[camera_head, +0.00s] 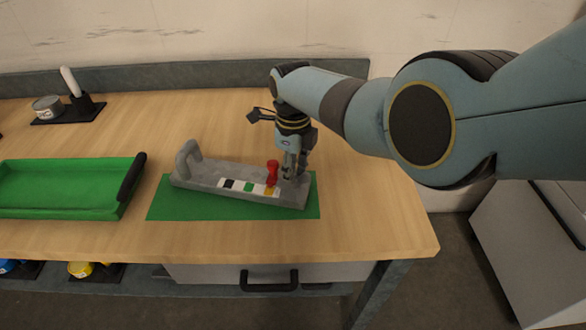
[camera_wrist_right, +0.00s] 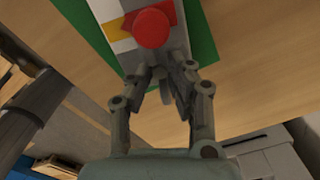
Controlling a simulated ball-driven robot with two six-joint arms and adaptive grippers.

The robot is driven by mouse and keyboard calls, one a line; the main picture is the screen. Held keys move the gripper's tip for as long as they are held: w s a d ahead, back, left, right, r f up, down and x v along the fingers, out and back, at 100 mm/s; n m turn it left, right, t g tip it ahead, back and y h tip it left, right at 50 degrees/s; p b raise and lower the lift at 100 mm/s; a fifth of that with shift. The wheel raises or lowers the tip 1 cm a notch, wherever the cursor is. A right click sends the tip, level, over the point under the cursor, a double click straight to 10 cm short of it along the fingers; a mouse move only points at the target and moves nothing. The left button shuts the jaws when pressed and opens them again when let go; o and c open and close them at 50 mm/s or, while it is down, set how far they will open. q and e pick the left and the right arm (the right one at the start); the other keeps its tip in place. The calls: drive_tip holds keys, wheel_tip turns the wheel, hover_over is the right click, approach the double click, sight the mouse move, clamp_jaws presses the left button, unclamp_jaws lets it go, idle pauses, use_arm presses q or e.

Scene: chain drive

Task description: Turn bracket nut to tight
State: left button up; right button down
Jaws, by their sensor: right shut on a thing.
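A grey bracket (camera_head: 215,178) with an upright end at its left lies on a green mat (camera_head: 170,207). A strip of black, white, green and yellow patches (camera_head: 248,187) runs along it. A red knob (camera_head: 272,172) stands near its right end; it also shows in the right wrist view (camera_wrist_right: 152,27). My right gripper (camera_head: 290,172) points down at the bracket's right end, just right of the red knob. Its fingers (camera_wrist_right: 172,75) are closed around a small grey part, the bracket nut, mostly hidden between them. My left gripper is out of view.
A green tray (camera_head: 65,205) with a dark handle lies to the left. A black holder (camera_head: 78,104) with a tin and a white-handled tool stands at the back left. The wood table (camera_head: 385,235) is clear right of the mat, up to its edge.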

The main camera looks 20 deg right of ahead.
drive_tip(key=c, duration=1.3)
unclamp_jaws()
drive_tip(key=shift+r, duration=0.1)
wheel_tip(320, 180, up, 12)
drive_tip(key=shift+f, duration=0.1)
